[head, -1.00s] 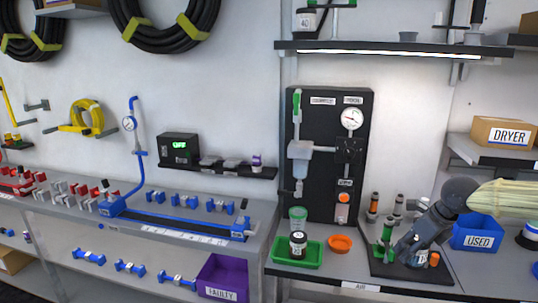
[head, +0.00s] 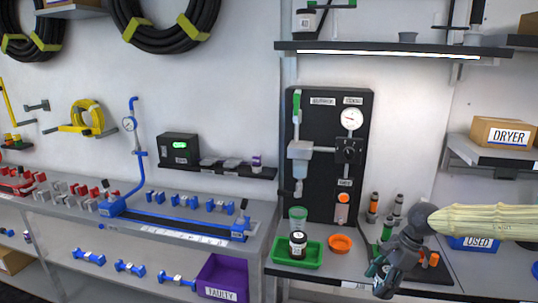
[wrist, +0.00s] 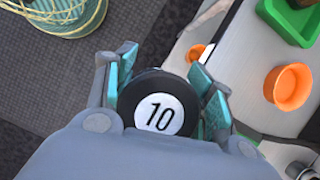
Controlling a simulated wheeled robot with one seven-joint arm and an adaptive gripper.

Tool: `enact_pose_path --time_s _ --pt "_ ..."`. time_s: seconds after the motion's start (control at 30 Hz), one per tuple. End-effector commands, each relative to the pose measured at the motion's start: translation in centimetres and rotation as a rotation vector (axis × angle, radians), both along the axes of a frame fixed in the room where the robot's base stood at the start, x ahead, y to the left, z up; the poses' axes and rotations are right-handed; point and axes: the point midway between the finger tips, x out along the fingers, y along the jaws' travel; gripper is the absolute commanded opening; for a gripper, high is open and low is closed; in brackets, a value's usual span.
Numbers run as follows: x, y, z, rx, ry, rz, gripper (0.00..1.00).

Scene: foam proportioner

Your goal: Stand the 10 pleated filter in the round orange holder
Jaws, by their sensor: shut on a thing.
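My gripper (head: 384,276) is shut on the 10 pleated filter, in front of the bench at the lower right of the head view. In the wrist view the filter's black round end (wrist: 158,103), with a white disc reading 10, sits between the teal finger pads. The filter's body below this end is hidden. The round orange holder (head: 340,243) stands on the bench, right of the green tray and left of my gripper. It also shows in the wrist view (wrist: 290,85), to the right of the filter and apart from it. Its inside looks empty.
A black base (head: 440,275) with several filters is behind and right of my gripper. The black panel (head: 325,205) rises behind the holder. The bench's front edge is close to my gripper.

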Motion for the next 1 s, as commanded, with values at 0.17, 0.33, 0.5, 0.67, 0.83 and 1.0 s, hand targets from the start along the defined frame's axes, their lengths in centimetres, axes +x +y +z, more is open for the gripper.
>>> enact_pose_path --time_s 0.17,0.33,0.5,0.67,0.83,1.0 --pt "-0.9 2.0 -2.3 -0.001 0.005 0.235 0.28" --pt "-1.9 4.0 -4.7 -0.002 0.004 0.484 0.28" --pt "-3.3 6.5 -7.2 -0.001 0.004 0.76 0.28" --pt "-5.0 9.0 -9.8 -0.001 0.004 1.038 0.28" --pt "-6.8 11.4 -12.1 -0.001 0.001 1.294 0.28" --pt "-8.1 13.0 -13.7 -0.001 -0.002 1.464 0.28"
